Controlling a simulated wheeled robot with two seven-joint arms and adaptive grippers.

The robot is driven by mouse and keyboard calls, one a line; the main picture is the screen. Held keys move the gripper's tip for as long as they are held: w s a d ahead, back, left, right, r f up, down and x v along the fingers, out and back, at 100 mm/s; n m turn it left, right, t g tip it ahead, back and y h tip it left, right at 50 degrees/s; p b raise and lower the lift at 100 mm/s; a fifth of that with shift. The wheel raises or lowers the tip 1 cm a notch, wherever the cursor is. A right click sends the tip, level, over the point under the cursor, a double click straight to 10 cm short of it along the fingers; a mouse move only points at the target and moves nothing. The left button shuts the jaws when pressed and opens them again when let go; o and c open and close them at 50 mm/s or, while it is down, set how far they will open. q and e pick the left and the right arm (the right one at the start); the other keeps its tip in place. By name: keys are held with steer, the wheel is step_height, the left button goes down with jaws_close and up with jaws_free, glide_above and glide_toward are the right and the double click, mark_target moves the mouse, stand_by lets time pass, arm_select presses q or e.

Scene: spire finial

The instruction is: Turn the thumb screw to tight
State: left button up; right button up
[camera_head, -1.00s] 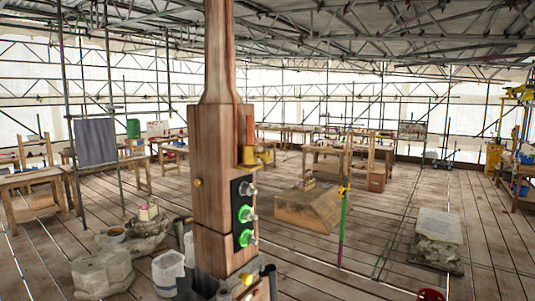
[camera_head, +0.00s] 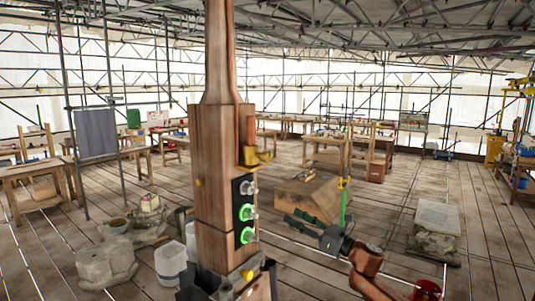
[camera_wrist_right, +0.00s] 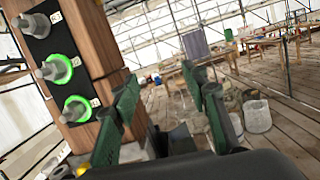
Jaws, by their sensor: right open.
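A wooden spire post (camera_head: 221,180) stands upright in the head view, with a black panel (camera_head: 237,211) on its right-hand face. The panel carries three grey thumb screws, one above another. The top screw (camera_head: 250,188) has no lit ring; the middle screw (camera_head: 250,212) and bottom screw (camera_head: 248,235) have glowing green rings. The right wrist view shows the top screw (camera_wrist_right: 25,22), middle screw (camera_wrist_right: 57,68) and bottom screw (camera_wrist_right: 76,108). My right gripper (camera_head: 292,221), with green fingers, is open, empty and apart from the screws, right of the panel. My left gripper is not in view.
A yellow bracket (camera_head: 256,157) juts from the post above the panel. A large wooden block (camera_head: 308,197) lies on the floor behind my right gripper. White buckets (camera_head: 171,262) and stones (camera_head: 105,264) stand left of the post. Open plank floor lies to the right.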

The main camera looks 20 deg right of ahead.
steer(key=s+a+r+n+g+y, duration=0.15)
steer(key=s+r+n, duration=0.25)
steer(key=r, duration=0.4)
steer(key=s+a+r+n+g+y, duration=0.1)
steer(key=s+a+r+n+y, duration=0.2)
steer(key=r, duration=0.4)
steer(key=n+g+p, duration=0.1)
steer(key=n+g, duration=0.1)
steer(key=n, duration=0.5)
glide_toward(270, 158)
steer(key=f+x, duration=0.1)
steer(key=x, duration=0.2)
steer(key=shift+t, duration=0.25)
steer(key=p+x, duration=0.1)
steer(key=x, duration=0.1)
steer(key=p+x, duration=0.1)
steer(key=x, duration=0.1)
steer(key=r+p+x, duration=0.1)
steer(key=x, duration=0.1)
steer(key=shift+a+r, duration=0.2)
steer(key=shift+a, duration=0.15)
steer(key=shift+w+a, duration=0.35)
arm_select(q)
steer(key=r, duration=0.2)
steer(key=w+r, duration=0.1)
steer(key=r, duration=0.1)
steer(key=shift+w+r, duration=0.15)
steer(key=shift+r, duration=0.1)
arm_select(e)
steer(key=shift+c, duration=0.6)
